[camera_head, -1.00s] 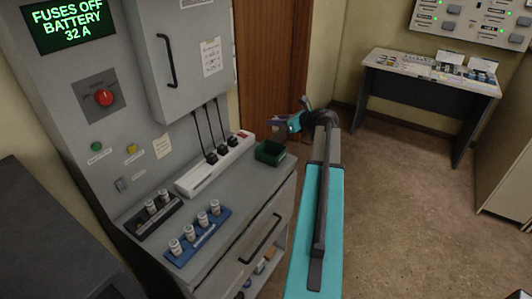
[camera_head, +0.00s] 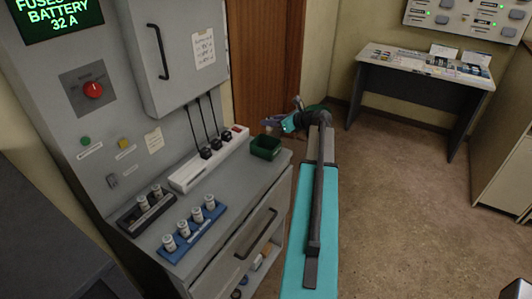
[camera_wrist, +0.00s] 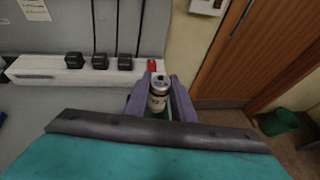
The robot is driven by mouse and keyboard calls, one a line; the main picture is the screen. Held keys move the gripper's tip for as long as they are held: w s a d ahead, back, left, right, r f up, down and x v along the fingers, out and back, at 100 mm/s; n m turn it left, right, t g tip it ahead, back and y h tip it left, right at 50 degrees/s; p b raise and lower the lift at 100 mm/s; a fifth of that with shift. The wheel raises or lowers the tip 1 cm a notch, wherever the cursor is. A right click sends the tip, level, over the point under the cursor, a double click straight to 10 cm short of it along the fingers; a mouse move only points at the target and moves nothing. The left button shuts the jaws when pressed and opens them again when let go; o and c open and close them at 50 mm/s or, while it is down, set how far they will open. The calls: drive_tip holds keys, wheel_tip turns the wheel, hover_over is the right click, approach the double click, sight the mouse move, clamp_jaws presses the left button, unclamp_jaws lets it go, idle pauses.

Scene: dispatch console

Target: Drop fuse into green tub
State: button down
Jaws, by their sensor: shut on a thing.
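My gripper (camera_wrist: 161,92) is shut on a fuse (camera_wrist: 158,97) in the wrist view. The fuse is a pale cylinder with a metal cap, held upright between purple fingers. The green tub (camera_head: 265,147) is an open box on the right end of the grey console ledge in the head view. My gripper (camera_head: 272,122) shows small beyond the tub there, and the fuse cannot be made out. In the wrist view a little dark green shows behind and below the fingers; most of the tub is hidden.
A white strip with black plugs (camera_head: 208,160) lies left of the tub. Several fuses stand in a blue rack (camera_head: 192,234) and a dark rack (camera_head: 147,212). A wooden door (camera_head: 268,60) is behind. A green bin (camera_wrist: 278,122) stands on the floor.

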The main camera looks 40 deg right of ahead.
drive_tip(key=shift+f+b, duration=0.7)
drive_tip(key=shift+f, duration=0.55)
drive_tip(key=c, duration=1.4)
unclamp_jaws()
drive_tip(key=shift+c, duration=0.2)
drive_tip(key=b+v, duration=0.4)
drive_tip(key=v, duration=1)
drive_tip(key=shift+f, duration=0.1)
